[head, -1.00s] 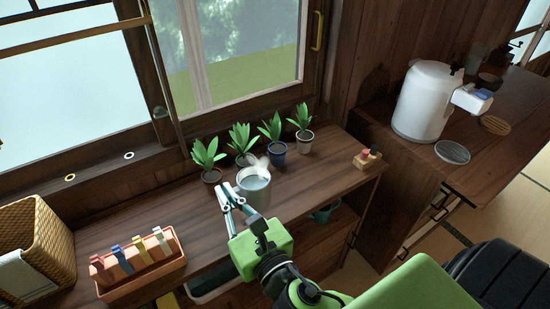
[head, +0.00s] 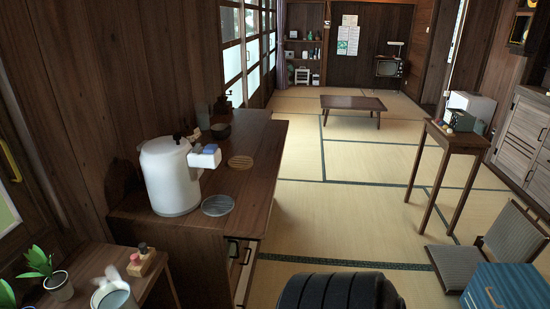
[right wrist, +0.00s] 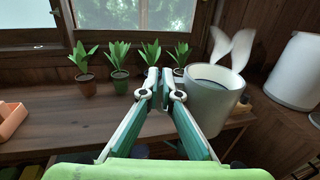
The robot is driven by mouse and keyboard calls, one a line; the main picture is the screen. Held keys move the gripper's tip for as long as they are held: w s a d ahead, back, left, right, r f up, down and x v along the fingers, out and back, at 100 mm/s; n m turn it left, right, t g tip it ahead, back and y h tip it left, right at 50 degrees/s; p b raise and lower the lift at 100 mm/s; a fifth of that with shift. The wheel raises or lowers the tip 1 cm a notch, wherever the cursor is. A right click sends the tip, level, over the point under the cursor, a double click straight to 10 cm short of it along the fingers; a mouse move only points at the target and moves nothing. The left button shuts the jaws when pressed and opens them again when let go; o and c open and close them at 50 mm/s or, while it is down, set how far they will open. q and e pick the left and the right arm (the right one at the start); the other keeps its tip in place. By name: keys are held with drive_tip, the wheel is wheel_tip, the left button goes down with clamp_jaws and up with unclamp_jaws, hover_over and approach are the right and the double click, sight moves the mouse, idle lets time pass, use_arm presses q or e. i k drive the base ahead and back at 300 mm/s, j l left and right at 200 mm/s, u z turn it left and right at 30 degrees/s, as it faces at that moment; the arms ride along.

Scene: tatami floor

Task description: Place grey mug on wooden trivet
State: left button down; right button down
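The grey mug (head: 115,298) shows at the bottom left of the head view, with white steam above it. In the right wrist view the mug (right wrist: 212,103) is upright, close against the right side of my right gripper (right wrist: 161,80). Its fingers are nearly together and appear closed on the mug's handle, which they hide. The round wooden trivet (head: 241,162) lies empty on the dark cabinet top, beyond a round grey trivet (head: 218,205). My right gripper is outside the head view. My left gripper shows in no view.
A large white dispenser (head: 170,177) stands left of the trivets on the cabinet (head: 262,140). A dark bowl (head: 221,130) is behind the wooden trivet. A small block set (head: 141,262) and potted plants (head: 58,284) stand on the lower counter.

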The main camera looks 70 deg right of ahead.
sight(238, 162)
drive_tip(key=l+z, duration=0.3)
drive_tip(key=z, duration=0.15)
drive_tip(key=i+l+z, duration=0.1)
drive_tip(key=l+z, duration=0.15)
drive_tip(key=z, duration=0.2)
drive_tip(key=i+l+z, duration=0.1)
drive_tip(key=l+z, duration=0.15)
drive_tip(key=z, duration=0.15)
drive_tip(key=i+l+z, duration=0.4)
drive_tip(key=z, duration=0.15)
drive_tip(key=i+l+u, duration=0.1)
drive_tip(key=i+u, duration=0.25)
drive_tip(key=i+l+u, duration=0.15)
drive_tip(key=u, duration=0.2)
drive_tip(key=i+l+u, duration=0.55)
